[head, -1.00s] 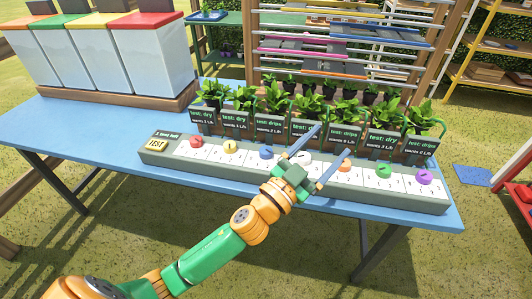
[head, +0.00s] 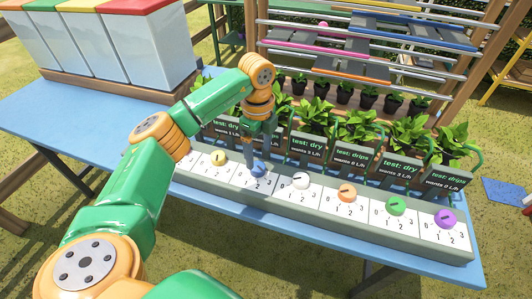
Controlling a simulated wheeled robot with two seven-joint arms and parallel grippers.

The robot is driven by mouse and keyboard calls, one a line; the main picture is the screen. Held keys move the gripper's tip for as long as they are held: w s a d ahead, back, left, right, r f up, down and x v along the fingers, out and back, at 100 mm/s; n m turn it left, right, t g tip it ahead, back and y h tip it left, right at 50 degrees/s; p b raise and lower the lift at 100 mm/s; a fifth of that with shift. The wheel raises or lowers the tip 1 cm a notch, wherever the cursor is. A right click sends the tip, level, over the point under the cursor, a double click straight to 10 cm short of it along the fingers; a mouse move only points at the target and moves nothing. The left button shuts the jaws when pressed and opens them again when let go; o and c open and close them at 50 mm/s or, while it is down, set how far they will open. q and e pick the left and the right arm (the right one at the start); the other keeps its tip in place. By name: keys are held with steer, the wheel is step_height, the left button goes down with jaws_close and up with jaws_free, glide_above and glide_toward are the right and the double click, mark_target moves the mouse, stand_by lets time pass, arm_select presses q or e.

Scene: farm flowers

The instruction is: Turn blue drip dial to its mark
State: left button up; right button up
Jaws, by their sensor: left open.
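The blue drip dial (head: 260,169) sits on the grey dial panel (head: 362,241), on a white plate with numbers around it. My left gripper (head: 259,160) points down directly over the blue dial, with its fingers at the dial. The fingers are partly hidden by the wrist, and I cannot tell whether they touch it. The dial's pointer is too small and covered to read. My right gripper is not in view.
A yellow dial (head: 219,158) is left of the blue one and a white dial (head: 300,180) right of it. Orange (head: 347,192), green (head: 396,206) and purple (head: 445,218) dials follow. Signs and potted plants (head: 318,116) stand close behind. White bins (head: 145,52) stand at back left.

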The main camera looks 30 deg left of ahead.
mark_target(258, 165)
arm_select(q)
steer(key=f, duration=0.1)
steer(key=s+f, duration=0.1)
steer(key=f, duration=0.1)
steer(key=shift+s+f, duration=0.25)
steer(key=shift+f, duration=0.05)
steer(key=shift+w+f, duration=0.2)
steer(key=shift+f, duration=0.1)
steer(key=shift+w, duration=0.2)
steer(key=shift+s, duration=0.15)
steer(key=c, duration=0.7)
jaws_close()
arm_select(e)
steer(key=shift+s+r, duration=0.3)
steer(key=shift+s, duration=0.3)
